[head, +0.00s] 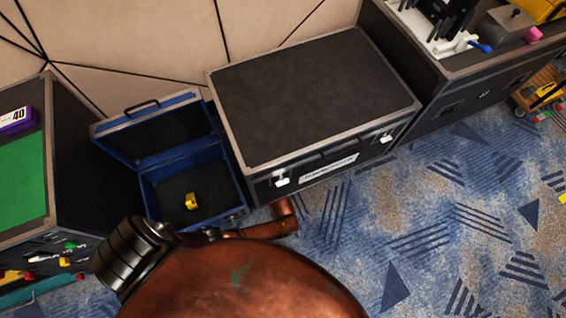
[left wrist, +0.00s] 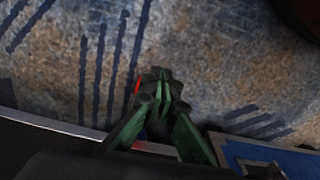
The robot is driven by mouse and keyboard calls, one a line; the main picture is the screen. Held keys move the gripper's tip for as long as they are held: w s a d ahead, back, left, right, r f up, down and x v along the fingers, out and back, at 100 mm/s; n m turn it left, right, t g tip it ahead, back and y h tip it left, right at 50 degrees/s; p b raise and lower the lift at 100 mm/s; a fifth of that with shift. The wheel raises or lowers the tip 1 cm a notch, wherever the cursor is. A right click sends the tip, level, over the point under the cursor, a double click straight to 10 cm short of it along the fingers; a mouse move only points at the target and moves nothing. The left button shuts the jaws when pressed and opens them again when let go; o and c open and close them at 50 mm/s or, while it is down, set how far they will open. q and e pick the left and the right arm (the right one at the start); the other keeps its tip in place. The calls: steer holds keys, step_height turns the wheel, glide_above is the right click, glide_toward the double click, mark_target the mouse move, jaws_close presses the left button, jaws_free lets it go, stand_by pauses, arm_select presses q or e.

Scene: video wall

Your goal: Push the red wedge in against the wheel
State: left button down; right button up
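A small red patch (left wrist: 137,87) shows in the left wrist view, at the left side of my left gripper's fingertips. It may be part of the red wedge; most of it is hidden, so its shape and tilt cannot be told. My left gripper (left wrist: 161,88) points down over the blue patterned carpet, its green-sided fingers drawn together. I cannot make out anything held between them. I cannot pick out the wheel in either view. In the head view neither gripper shows.
A black flight case (head: 318,95) stands against the wall. An open blue case (head: 160,208) with a yellow item (head: 192,201) inside stands left of it. A large copper-coloured rounded form covers the bottom middle. Carpet (head: 440,215) is open at the right.

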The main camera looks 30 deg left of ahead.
arm_select(q)
steer(key=s+a+r+m+h, duration=0.1)
steer(key=s+r+m, duration=0.2)
steer(key=s, duration=0.4)
steer(key=s+a+r+m, duration=0.1)
steer(key=s+r+m, duration=0.15)
steer(key=s, duration=0.45)
steer(key=s+a+r+m, duration=0.6)
steer(key=s+a+r, duration=0.5)
steer(key=s+r, duration=0.1)
steer(key=shift+s+r+m+y, duration=0.25)
steer(key=shift+r+m+y, duration=0.05)
steer(key=shift+r+m, duration=0.05)
